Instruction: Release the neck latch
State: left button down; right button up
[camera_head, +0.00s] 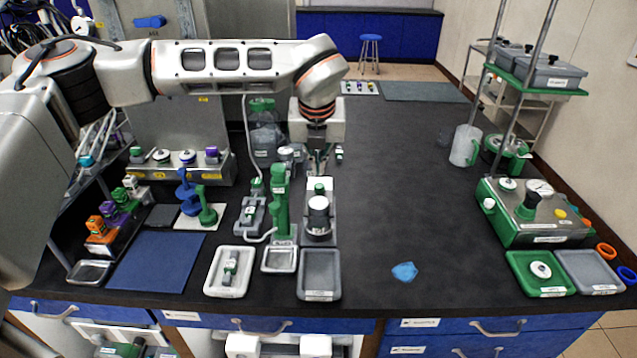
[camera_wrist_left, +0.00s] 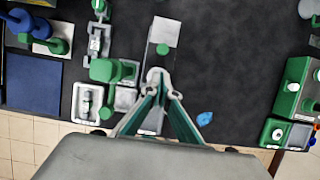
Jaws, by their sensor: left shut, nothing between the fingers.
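My left gripper (camera_head: 319,168) comes in from above over the middle of the bench. Its fingers are shut and empty in the left wrist view (camera_wrist_left: 158,82). Below and in front of it in the head view stands a grey station (camera_head: 320,240) with a dark and white cylinder (camera_head: 318,218) and a small green cap (camera_head: 319,188). A green cap also shows just beyond the fingertips in the left wrist view (camera_wrist_left: 162,49). A green upright stand (camera_head: 280,205) is beside the station, to its left. I cannot make out which small part is the neck latch. My right gripper is not in view.
A clear vessel (camera_head: 266,138) stands behind the green stand. Trays, including a white one (camera_head: 229,271) and a grey one (camera_head: 319,275), line the front edge. A blue scrap (camera_head: 404,271) lies on open bench. A green control box (camera_head: 535,211) stands at the right.

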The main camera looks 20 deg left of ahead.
aim_at(319, 187)
pick_arm(q)
jog(key=p+x, duration=0.1)
jog(key=x, duration=0.7)
jog(key=shift+w+f, duration=0.1)
jog(key=shift+f, duration=0.2)
jog(key=shift+w+f+p, duration=0.25)
jog(key=shift+f+p, duration=0.05)
jog(key=shift+f, duration=0.3)
jog(key=shift+a, duration=0.1)
